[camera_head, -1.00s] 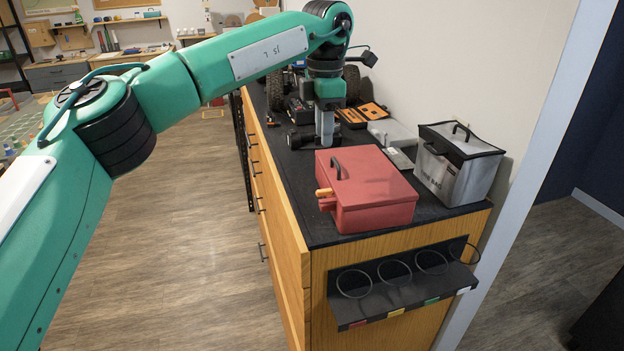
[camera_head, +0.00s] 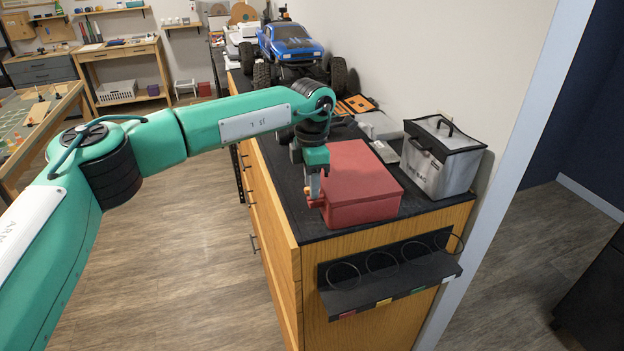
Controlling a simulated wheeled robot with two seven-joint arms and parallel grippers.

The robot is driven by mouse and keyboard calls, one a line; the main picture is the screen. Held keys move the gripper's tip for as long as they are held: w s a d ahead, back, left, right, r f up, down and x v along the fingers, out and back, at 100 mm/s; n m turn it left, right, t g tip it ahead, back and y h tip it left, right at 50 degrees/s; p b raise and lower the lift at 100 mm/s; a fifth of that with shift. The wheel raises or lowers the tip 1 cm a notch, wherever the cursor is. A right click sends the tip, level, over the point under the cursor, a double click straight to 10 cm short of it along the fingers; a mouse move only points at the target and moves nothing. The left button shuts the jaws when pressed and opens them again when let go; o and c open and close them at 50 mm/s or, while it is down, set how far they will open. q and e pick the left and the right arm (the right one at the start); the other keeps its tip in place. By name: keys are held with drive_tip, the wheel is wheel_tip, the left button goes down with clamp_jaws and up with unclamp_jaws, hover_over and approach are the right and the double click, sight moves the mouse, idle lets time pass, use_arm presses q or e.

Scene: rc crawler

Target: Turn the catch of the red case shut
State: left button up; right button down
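The red case (camera_head: 362,185) sits with its lid down on the black top of the wooden cabinet. Its orange catch (camera_head: 311,196) is on the left side of the case, mostly hidden by my gripper. My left gripper (camera_head: 314,192) points down at the catch, right beside the left wall of the case. Its fingers overlap the catch in the view, and I cannot tell whether they are closed on it or only touch it. The case handle is hidden behind my arm. My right gripper is not in view.
A silver bag (camera_head: 440,160) with a black rim stands right of the case. A blue toy truck (camera_head: 290,45) stands farther back on the counter (camera_head: 318,228). A black rack with rings (camera_head: 390,275) is fixed to the cabinet's end. The floor at left is clear.

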use_arm(q)
clamp_jaws()
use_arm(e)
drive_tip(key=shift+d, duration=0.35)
